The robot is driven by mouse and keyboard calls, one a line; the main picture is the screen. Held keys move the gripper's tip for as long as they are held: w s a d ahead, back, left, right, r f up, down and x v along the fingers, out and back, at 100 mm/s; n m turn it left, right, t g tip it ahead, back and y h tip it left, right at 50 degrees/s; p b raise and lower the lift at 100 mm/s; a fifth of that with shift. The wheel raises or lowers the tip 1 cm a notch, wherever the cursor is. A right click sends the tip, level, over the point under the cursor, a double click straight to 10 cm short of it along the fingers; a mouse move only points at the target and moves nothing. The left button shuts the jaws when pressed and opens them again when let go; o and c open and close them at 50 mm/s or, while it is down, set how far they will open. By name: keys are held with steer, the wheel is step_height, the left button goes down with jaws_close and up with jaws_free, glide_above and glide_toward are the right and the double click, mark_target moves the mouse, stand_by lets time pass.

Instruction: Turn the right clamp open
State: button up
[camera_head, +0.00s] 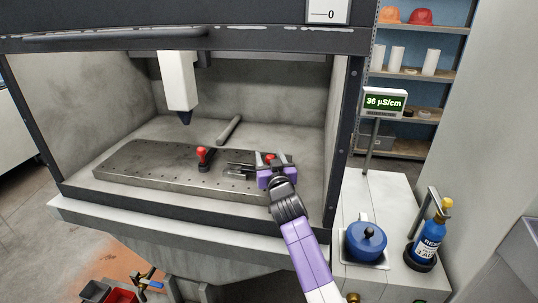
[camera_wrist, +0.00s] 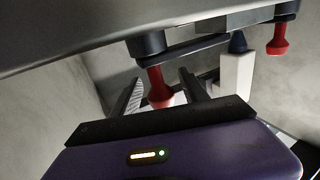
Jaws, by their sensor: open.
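The right clamp's red handle (camera_head: 269,157) shows just behind my gripper (camera_head: 240,170) in the head view; the rest of that clamp is mostly hidden. In the wrist view, which looks upside down, the nearer red handle (camera_wrist: 157,88) appears between the two dark fingers of my open gripper (camera_wrist: 163,88). I cannot tell whether either finger touches it. The left clamp (camera_head: 203,158) stands apart on the plate with its red handle up; it seems to be the farther red handle (camera_wrist: 278,38) in the wrist view.
Both clamps are on a dark perforated plate (camera_head: 135,165) inside the hooded bench. A white block with a dark tip (camera_head: 178,82) hangs above the left side. A grey bar (camera_head: 229,129) lies behind. A blue pot (camera_head: 366,242), a bottle (camera_head: 428,235) and a display (camera_head: 385,101) are at right.

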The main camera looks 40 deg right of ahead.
steer(key=shift+w+d, duration=0.2)
steer(key=shift+w, duration=0.2)
jaws_close()
stand_by(1.3)
